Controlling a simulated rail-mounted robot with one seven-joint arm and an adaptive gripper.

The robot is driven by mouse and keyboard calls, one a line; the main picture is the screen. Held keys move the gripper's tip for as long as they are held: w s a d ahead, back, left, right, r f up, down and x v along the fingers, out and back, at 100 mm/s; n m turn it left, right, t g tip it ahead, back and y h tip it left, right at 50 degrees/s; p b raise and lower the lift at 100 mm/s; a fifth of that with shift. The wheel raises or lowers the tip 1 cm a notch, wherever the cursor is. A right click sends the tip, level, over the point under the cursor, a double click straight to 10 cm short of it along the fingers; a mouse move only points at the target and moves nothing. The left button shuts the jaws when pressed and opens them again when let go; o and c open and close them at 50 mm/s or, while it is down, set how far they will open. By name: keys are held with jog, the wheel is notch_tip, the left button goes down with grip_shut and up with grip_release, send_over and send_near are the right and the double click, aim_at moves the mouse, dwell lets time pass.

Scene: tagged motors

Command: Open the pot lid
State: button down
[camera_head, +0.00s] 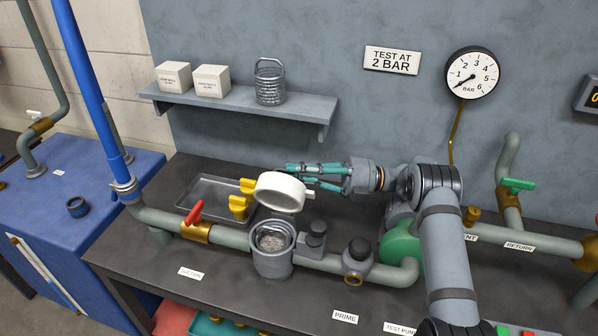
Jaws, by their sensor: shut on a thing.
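The pot (272,262) is a grey cylinder set in the pipe line on the bench, and its top is uncovered. A grey mesh-like filling shows inside it. The white round lid (281,192) is off the pot, tilted, and shows above and behind the pot's mouth. My gripper (303,179), with teal fingers, reaches in from the right behind the lid and is shut on it. The exact contact is partly hidden by the lid.
A grey tray (198,207) with yellow pieces (240,205) lies behind left. A red-handled valve (196,216) stands left of the pot. A dark square fitting (314,238) and a round fitting (357,258) stand right. A wall shelf (240,107) holds two boxes and a wire basket (270,84).

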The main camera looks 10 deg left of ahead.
jog(key=shift+s+f, duration=0.15)
jog(key=shift+f, duration=0.2)
jog(key=c, duration=1.8)
grip_release()
jog(key=shift+c, duration=0.2)
jog(key=shift+r, duration=0.2)
